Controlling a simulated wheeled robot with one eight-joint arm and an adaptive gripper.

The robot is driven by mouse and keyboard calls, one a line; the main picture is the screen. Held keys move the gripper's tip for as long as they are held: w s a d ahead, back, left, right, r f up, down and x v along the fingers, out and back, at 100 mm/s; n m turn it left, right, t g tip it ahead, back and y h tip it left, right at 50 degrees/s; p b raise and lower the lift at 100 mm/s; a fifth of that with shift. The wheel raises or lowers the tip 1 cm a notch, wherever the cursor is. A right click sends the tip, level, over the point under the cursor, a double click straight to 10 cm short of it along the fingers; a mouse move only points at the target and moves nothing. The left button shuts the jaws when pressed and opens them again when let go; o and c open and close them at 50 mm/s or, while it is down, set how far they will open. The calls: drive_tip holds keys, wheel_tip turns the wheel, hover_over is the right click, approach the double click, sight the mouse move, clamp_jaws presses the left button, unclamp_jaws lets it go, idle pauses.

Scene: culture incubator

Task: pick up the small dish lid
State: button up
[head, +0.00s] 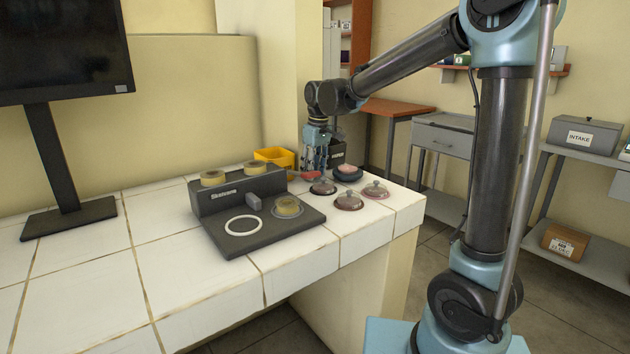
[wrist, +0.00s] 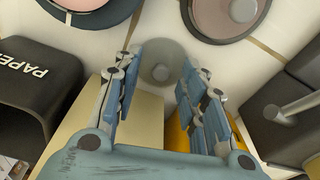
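The small dish lid (wrist: 160,58) is a translucent grey disc with a round knob. In the wrist view it lies between the fingertips of my gripper (wrist: 160,66). The fingers are spread, one on each side of it, and the knob is not gripped. I cannot tell whether a fingertip touches the rim. In the head view my gripper (head: 317,166) points down over the far right part of the tiled counter, and I cannot make out the small lid there.
Larger knobbed lids, one dark (head: 323,187), one maroon (head: 348,201) and one pale (head: 376,190), stand near the counter's right edge. A yellow bin (head: 274,156), a PAPER bin (wrist: 35,85) and a black device (head: 225,232) are close by.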

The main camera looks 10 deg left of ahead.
drive_tip(key=shift+f, duration=0.2)
drive_tip(key=c, duration=0.8)
drive_tip(key=shift+c, duration=0.5)
drive_tip(key=shift+r, duration=0.15)
